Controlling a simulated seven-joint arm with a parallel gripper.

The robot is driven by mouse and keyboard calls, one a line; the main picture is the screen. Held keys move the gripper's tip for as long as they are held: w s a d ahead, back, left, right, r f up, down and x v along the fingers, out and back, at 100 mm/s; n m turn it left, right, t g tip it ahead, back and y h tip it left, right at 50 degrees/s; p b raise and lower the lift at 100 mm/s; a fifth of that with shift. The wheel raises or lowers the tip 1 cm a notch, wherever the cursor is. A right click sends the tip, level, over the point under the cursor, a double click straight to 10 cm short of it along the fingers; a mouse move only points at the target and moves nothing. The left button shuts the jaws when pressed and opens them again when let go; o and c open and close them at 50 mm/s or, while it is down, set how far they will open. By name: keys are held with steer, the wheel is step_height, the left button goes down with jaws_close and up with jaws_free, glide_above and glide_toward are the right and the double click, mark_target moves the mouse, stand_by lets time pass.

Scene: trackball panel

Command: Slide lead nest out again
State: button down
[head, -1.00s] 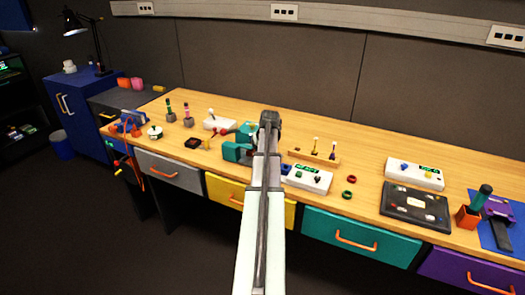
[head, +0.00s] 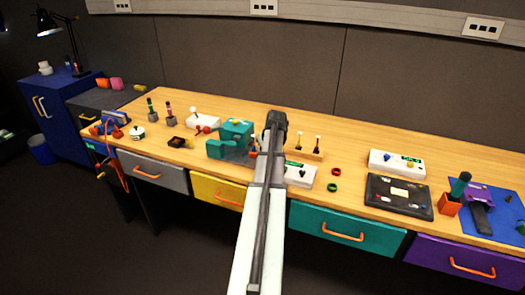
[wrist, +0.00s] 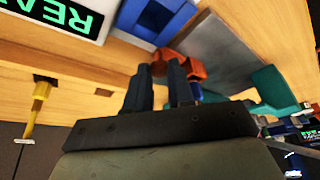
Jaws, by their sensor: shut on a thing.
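I cannot tell for certain which part is the lead nest. A teal unit (head: 232,139) stands on the bench just left of my arm in the head view; part of it shows at the right of the wrist view (wrist: 268,88). In the wrist view my gripper (wrist: 160,68) has its two dark fingers closed about a red-orange piece (wrist: 190,69), beside a grey plate (wrist: 222,48). A blue block (wrist: 155,18) lies just beyond the fingertips. In the head view my arm hides the fingers and their grip.
A white box (head: 302,178) with a green display is right of my arm. A wooden rack (head: 308,154) stands behind it. Red (head: 336,171) and green (head: 332,187) rings lie farther right. Orange leads (head: 116,160) hang at the bench's left end.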

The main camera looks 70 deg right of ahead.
steer(key=shift+s, duration=0.3)
steer(key=c, duration=1)
jaws_free()
steer(key=shift+w, duration=0.1)
steer(key=v, duration=1.4)
steer(key=shift+w, duration=0.1)
steer(key=shift+f, duration=0.1)
